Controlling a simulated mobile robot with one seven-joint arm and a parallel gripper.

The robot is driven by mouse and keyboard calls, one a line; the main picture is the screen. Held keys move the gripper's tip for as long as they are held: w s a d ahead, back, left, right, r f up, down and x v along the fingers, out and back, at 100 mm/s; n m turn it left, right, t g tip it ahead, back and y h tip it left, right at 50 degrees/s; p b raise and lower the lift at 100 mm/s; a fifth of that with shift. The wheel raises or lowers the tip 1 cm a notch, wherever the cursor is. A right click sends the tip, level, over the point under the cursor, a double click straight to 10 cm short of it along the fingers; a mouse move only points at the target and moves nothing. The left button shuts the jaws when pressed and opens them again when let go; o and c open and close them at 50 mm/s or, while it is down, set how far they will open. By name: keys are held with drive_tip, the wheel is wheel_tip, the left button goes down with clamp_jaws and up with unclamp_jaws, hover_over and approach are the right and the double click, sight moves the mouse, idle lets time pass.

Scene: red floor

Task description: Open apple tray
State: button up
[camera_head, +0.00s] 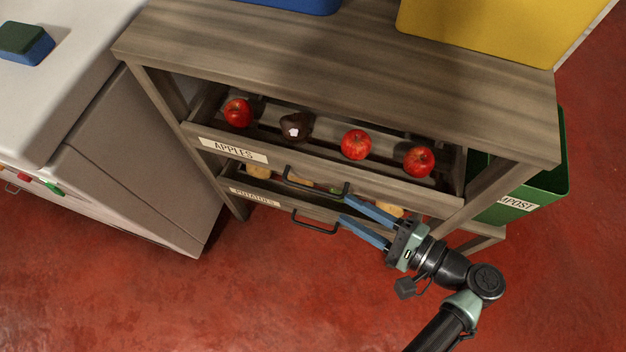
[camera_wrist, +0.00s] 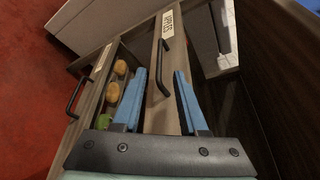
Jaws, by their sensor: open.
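The apple tray's front (camera_head: 270,155) bears an APPLES label and a black bar handle (camera_head: 318,184). Several apples lie in the tray: red ones such as this apple (camera_head: 356,144), and a dark brown one (camera_head: 296,127) with a pale spot. The tray sits in the upper level of the wooden shelf unit. My gripper (camera_head: 343,208) is open with blue fingers, near the right end of the apple handle. In the wrist view the apple handle (camera_wrist: 161,70) shows between the fingertips (camera_wrist: 160,74). I cannot tell whether they touch it.
Below is the potato tray (camera_head: 255,196) with its own black handle (camera_head: 315,222), close to my fingers. A green compost bin (camera_head: 550,165) stands right, a white counter (camera_head: 60,80) left. Red floor is clear in front. A yellow bin (camera_head: 490,30) stands on top.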

sight(312, 188)
drive_tip(key=b+x, duration=0.1)
drive_tip(key=x, duration=0.9)
clamp_jaws()
idle(1.2)
